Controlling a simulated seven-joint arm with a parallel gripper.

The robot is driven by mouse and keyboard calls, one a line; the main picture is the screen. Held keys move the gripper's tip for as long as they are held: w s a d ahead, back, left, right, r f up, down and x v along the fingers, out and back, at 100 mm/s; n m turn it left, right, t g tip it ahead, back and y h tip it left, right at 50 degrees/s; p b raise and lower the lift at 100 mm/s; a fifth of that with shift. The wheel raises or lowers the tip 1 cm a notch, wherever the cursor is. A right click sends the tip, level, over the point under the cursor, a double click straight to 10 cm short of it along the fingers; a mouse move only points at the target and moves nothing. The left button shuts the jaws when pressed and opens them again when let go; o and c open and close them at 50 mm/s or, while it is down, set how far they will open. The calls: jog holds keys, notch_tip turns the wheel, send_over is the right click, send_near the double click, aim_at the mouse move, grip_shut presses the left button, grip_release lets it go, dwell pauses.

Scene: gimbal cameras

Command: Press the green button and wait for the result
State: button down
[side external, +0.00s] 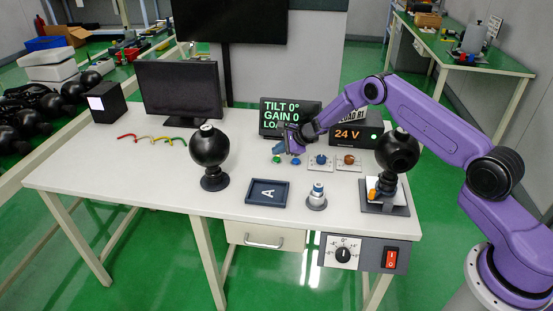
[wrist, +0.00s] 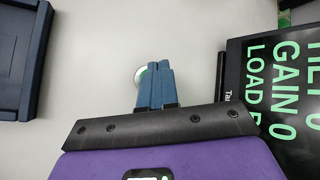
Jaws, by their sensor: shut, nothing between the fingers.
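The green button (side external: 277,160) sits on the white table in front of the dark display, beside a blue button (side external: 295,161). My gripper (side external: 278,150) is shut and empty, with its blue fingers pointing down just above or at the green button. In the wrist view the fingertips (wrist: 154,66) cover most of a pale round rim with a bit of green (wrist: 139,76). Whether they touch it I cannot tell. The display (side external: 290,114) reads "TILT 0°", "GAIN 0" and a partly hidden "LOAD" line; it also shows in the wrist view (wrist: 282,85).
A power unit (side external: 355,133) showing "24 V" stands right of the display, behind my arm. A control box (side external: 366,254) hangs at the front edge.

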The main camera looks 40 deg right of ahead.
aim_at(279, 159)
jog(key=shift+r, duration=0.15)
jog(key=shift+r, duration=2.4)
